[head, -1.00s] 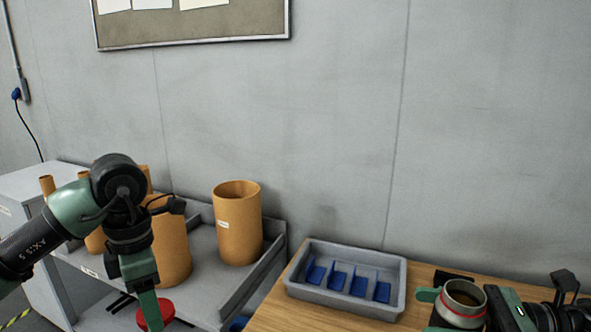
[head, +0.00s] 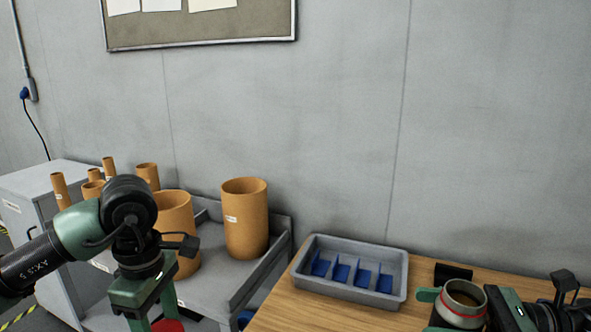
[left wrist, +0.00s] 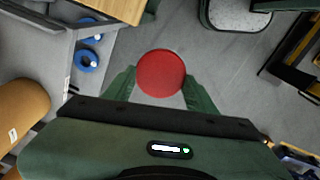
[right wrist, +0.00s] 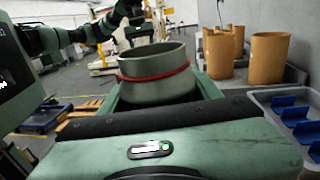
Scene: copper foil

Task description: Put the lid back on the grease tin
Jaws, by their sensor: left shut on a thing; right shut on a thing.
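The lid is a round red disc, seen at the bottom edge of the head view (head: 168,326) and in the left wrist view (left wrist: 160,73). My left gripper (head: 150,318) is shut on it, with its green fingers on either side of the lid. The grease tin (right wrist: 155,75) is a grey-green round pot with a red band. My right gripper (right wrist: 158,92) is shut around it. In the head view the tin (head: 464,300) is upright and open, with brown contents, above the right side of the wooden table. The lid is well left of the tin, apart from it.
A grey tray (head: 352,290) with blue dividers stands on the wooden table (head: 290,316), left of the tin. Orange tubes (head: 245,225) stand on a grey cart at left. Open floor lies beneath the lid.

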